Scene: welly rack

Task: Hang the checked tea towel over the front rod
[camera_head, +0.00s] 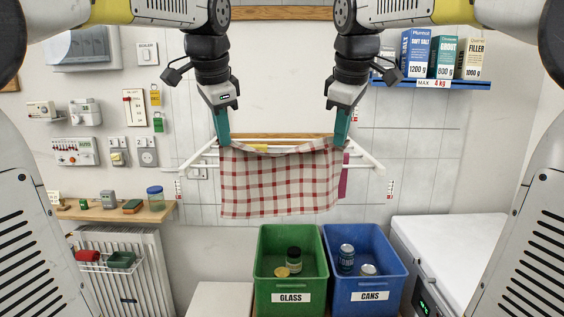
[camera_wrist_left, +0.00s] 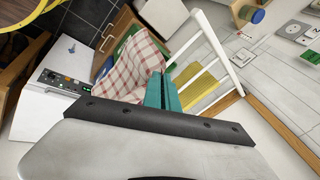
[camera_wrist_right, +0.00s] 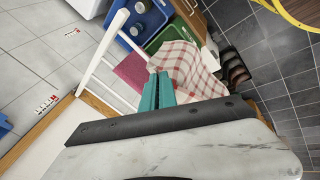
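The red-and-white checked tea towel (camera_head: 280,185) is spread between my grippers and hangs down, its top edge sagging slightly. My left gripper (camera_head: 222,142) is shut on its top left corner; my right gripper (camera_head: 341,142) is shut on its top right corner. The towel also shows in the left wrist view (camera_wrist_left: 135,65) and right wrist view (camera_wrist_right: 188,65). The white wall rack (camera_head: 366,156) is behind the towel in the head view. Its front rod is mostly hidden, with ends showing at both sides. I cannot tell whether the towel touches it.
A yellow cloth (camera_wrist_left: 197,90) and a magenta cloth (camera_wrist_right: 131,70) hang on the rack's other rods. Below stand a green GLASS crate (camera_head: 290,240) and a blue CANS crate (camera_head: 367,240). A white appliance (camera_head: 455,245) stands right, and a shelf of boxes (camera_head: 430,84) is upper right.

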